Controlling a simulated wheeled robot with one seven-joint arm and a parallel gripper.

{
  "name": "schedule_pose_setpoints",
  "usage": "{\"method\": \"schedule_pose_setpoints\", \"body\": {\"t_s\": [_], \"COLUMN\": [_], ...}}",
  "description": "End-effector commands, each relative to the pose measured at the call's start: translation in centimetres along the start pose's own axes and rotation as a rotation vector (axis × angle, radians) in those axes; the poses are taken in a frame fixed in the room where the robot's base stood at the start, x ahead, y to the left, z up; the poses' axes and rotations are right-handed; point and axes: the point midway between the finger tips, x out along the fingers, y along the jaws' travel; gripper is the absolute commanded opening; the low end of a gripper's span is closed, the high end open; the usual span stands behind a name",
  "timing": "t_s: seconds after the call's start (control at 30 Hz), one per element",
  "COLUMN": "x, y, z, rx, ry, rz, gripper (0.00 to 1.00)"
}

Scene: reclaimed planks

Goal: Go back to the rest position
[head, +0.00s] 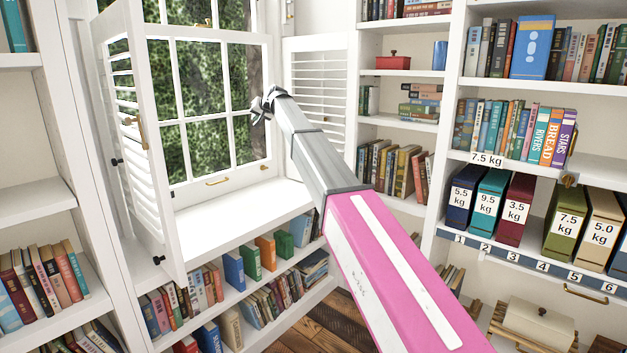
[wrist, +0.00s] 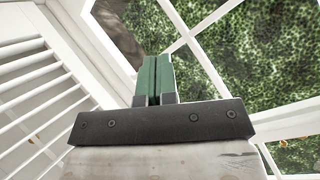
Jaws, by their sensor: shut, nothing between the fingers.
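My gripper (head: 260,104) is at the end of my outstretched arm, in front of the window (head: 206,110) in the head view. In the wrist view its green fingers (wrist: 155,79) are together with nothing between them. The window panes fill the upper right of the wrist view, with foliage behind. A white louvred shutter (wrist: 35,100) shows at the left of that view. I cannot tell whether the gripper touches the window.
Shutters flank the window, the left one (head: 135,150) swung into the room. Below is a white sill (head: 235,208) and shelves of books. At right, a bookcase holds weight-labelled binders (head: 514,210) over numbered slots. A lidded box (head: 538,325) stands low at right.

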Motion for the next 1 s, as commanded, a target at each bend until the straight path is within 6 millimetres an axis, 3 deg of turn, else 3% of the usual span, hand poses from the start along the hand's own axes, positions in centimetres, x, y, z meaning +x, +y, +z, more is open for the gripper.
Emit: {"method": "schedule_pose_setpoints", "body": {"t_s": [0.03, 0.47, 0.7, 1.0], "x": [-0.2, -2.0, -4.6, -9.3], "y": [2.0, 16.5, 23.6, 31.0], "z": [2.4, 18.1, 27.4, 39.4], "rx": [0.003, 0.023, 0.04, 0.068], "ry": [-0.017, -0.167, -0.26, -0.386], "rz": [0.021, 0.19, 0.281, 0.391], "gripper": [0.0, 0.0, 0.0, 0.0]}}
